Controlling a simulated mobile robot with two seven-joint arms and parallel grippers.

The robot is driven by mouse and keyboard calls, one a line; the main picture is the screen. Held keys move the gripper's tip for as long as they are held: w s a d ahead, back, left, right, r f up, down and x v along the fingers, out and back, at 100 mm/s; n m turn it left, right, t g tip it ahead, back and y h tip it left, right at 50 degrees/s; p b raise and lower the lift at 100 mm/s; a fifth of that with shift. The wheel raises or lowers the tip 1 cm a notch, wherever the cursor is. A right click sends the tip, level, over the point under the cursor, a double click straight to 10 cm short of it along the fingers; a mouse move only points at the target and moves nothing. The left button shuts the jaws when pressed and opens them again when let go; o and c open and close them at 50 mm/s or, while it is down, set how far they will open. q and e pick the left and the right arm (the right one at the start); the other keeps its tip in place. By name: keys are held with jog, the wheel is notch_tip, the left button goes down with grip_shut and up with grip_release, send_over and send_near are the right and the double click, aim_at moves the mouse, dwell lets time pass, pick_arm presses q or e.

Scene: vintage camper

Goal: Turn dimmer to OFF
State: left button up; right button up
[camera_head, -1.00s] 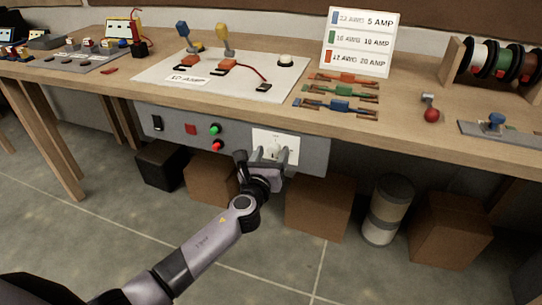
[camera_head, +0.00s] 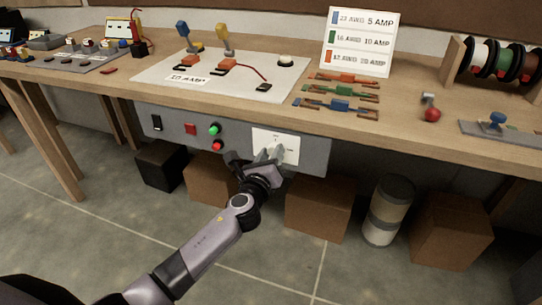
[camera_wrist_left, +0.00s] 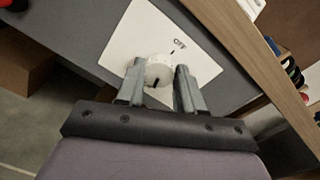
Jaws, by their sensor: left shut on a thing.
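The dimmer is a round white knob (camera_wrist_left: 158,70) on a white plate (camera_wrist_left: 150,32) printed with "OFF" and a small tick. The plate also shows in the head view (camera_head: 288,137), on the grey panel (camera_head: 318,155) under the bench's front edge. My left gripper (camera_head: 269,154) is at the plate, shut on the knob. In the left wrist view its two fingers (camera_wrist_left: 160,88) stand on either side of the knob. A dark mark on the knob's rim faces the gripper, away from the "OFF" print. My right gripper is not in view.
A black switch (camera_head: 156,123), a red square button (camera_head: 190,129), a green button (camera_head: 215,129) and a red button (camera_head: 217,145) sit left of the plate. The bench top (camera_head: 400,110) overhangs the panel. Boxes (camera_head: 320,205) stand on the floor below.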

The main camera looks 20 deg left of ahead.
pick_arm(q)
jog(key=shift+f+n+h+p, duration=0.1)
jog(key=shift+n+h+p, duration=0.35)
jog(key=shift+n, duration=4.75)
jog(key=shift+f+n+h+p, duration=0.15)
jog(key=shift+n+p, duration=0.45)
jog(key=shift+n, duration=4.6)
jog(key=shift+n+h+p, duration=0.4)
jog(key=shift+n+p, duration=0.1)
jog(key=shift+n, duration=4.7)
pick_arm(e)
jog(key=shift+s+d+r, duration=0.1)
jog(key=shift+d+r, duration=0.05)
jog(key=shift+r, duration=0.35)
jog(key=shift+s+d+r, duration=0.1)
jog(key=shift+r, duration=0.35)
pick_arm(q)
jog(key=o, duration=1)
jog(key=shift+a, duration=0.1)
jog(key=shift+o, duration=0.2)
